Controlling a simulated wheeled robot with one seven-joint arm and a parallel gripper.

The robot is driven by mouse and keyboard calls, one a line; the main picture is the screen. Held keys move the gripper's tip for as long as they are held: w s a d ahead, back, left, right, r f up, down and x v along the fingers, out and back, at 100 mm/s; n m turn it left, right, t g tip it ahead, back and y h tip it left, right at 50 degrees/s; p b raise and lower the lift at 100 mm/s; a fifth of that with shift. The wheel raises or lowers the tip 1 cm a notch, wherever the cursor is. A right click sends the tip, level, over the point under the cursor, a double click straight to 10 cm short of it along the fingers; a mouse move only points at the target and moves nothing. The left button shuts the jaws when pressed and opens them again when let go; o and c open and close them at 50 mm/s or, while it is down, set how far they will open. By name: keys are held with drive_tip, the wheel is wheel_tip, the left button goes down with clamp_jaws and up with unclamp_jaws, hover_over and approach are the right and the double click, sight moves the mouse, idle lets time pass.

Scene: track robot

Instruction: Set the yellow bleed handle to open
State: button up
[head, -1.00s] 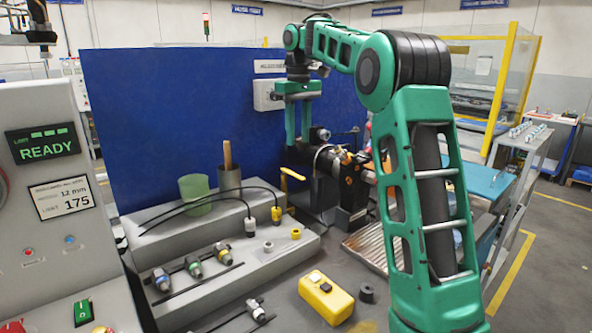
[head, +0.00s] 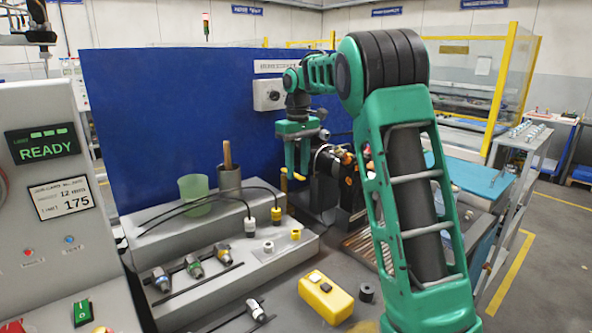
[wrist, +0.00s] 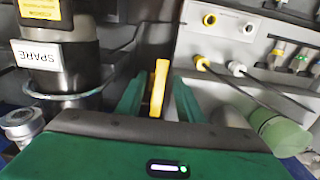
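The yellow bleed handle (wrist: 159,88) stands between my gripper's two green fingers in the wrist view, with a gap seen on its left side. It looks like a narrow bar pointing roughly along the fingers. My gripper (wrist: 157,92) is open around it. In the head view, my gripper (head: 297,168) hangs pointing down in front of the blue panel, and small yellow parts of the handle (head: 298,176) show at its fingertips. The handle's base and pivot are hidden, so I cannot tell its setting.
A metal cylinder labelled SPARE (wrist: 62,65) stands left of the fingers in the wrist view. A green cup (wrist: 281,133) and a grey block with cable plugs (wrist: 228,40) lie to the right. A yellow box (head: 326,297) sits on the bench nearer the camera.

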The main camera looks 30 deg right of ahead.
clamp_jaws()
